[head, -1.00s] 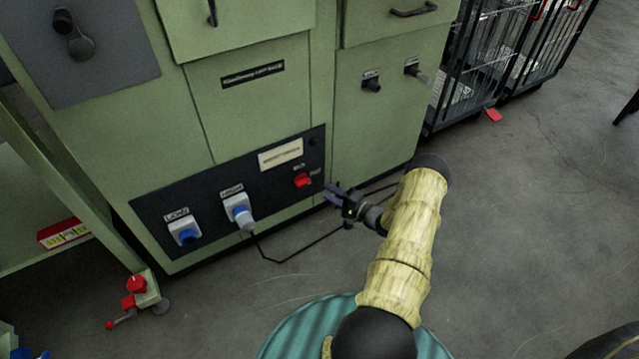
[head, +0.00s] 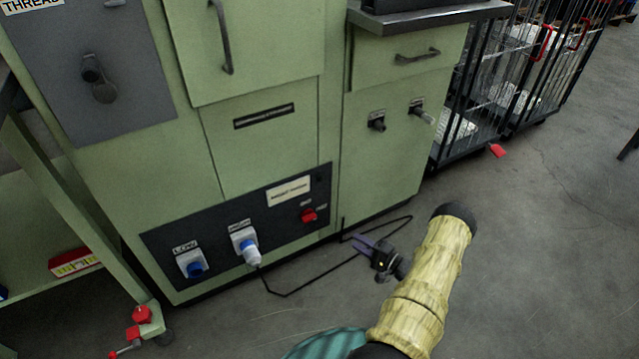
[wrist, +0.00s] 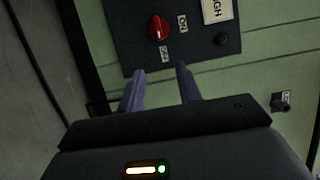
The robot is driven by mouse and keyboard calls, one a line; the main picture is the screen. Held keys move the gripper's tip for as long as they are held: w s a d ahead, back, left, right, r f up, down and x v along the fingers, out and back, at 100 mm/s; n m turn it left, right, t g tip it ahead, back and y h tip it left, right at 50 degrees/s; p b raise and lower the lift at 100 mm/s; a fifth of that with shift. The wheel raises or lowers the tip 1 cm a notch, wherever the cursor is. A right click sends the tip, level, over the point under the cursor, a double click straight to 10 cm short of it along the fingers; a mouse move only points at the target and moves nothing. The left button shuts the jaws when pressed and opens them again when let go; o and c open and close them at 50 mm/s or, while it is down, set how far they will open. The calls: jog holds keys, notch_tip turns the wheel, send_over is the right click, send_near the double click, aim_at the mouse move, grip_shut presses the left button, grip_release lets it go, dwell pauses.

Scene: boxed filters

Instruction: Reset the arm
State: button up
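My gripper (head: 366,245) is at the end of my yellow-sleeved arm, low in front of the green cabinet (head: 385,165) and over the floor. In the wrist view its two purple fingers (wrist: 160,88) stand apart with nothing between them. The dark panel (head: 165,243) on the cabinet carries a red rotary switch (head: 308,216), which shows beyond the fingertips in the wrist view (wrist: 158,27). The fingers do not appear to touch it.
A plug sits in the right socket (head: 245,243), with a black cable running along the floor. The left socket (head: 191,264) has a blue cover. Wire cages (head: 470,100) stand at the right. A green frame with a red foot (head: 141,315) stands at the left.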

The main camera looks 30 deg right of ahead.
jog(key=shift+r, duration=0.1)
jog(key=w+a+r+n+g+h+p, duration=0.2)
jog(key=w+r+n+g+h, duration=0.1)
jog(key=w+r, duration=0.4)
jog(key=w+a+r+n+g+h+p, duration=0.25)
jog(key=w+r, duration=0.35)
jog(key=r, duration=0.4)
jog(key=s+a+r+n+g+h+p, duration=0.1)
jog(key=s+a+r+n+g, duration=0.1)
jog(key=s+a+r, duration=0.35)
jog(key=s+a+r+n+g+h+p, duration=0.1)
jog(key=s+a+r+n+g+h, duration=0.15)
jog(key=a+r, duration=0.6)
jog(key=s+a+r+n+g+y+p, duration=0.1)
jog(key=s+a+r+n+g, duration=0.1)
jog(key=s+a+r, duration=0.5)
jog(key=s+a+r+n+g+y+p, duration=0.1)
jog(key=s+a+r+g+p, duration=0.15)
jog(key=s, duration=0.85)
notch_tip(320, 180, up, 38)
jog(key=p, duration=3.7)
jog(key=shift+w+d+t, duration=0.2)
jog(key=shift+w+t, duration=0.15)
jog(key=shift+w, duration=0.1)
